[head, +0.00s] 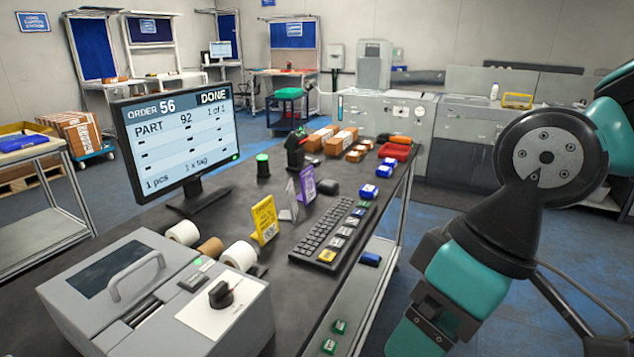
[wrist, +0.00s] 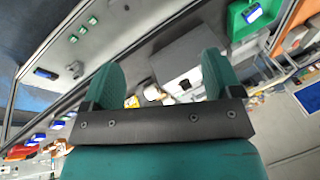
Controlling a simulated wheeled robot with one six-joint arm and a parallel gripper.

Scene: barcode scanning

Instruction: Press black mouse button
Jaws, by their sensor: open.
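A small black mouse (head: 328,187) lies on the dark table in the head view, just beyond the far end of the black keyboard (head: 335,232) and beside the purple card stand (head: 306,184). My gripper (wrist: 160,82) shows in the wrist view with its two teal fingers wide apart and nothing between them. In the head view my arm is at the right, off the table's right edge and well apart from the mouse. I cannot make out the mouse in the wrist view.
A monitor (head: 182,139) reading DONE stands at the left. A grey machine (head: 155,305) fills the near end of the table. A yellow card stand (head: 264,219) and paper rolls (head: 183,233) stand left of the keyboard.

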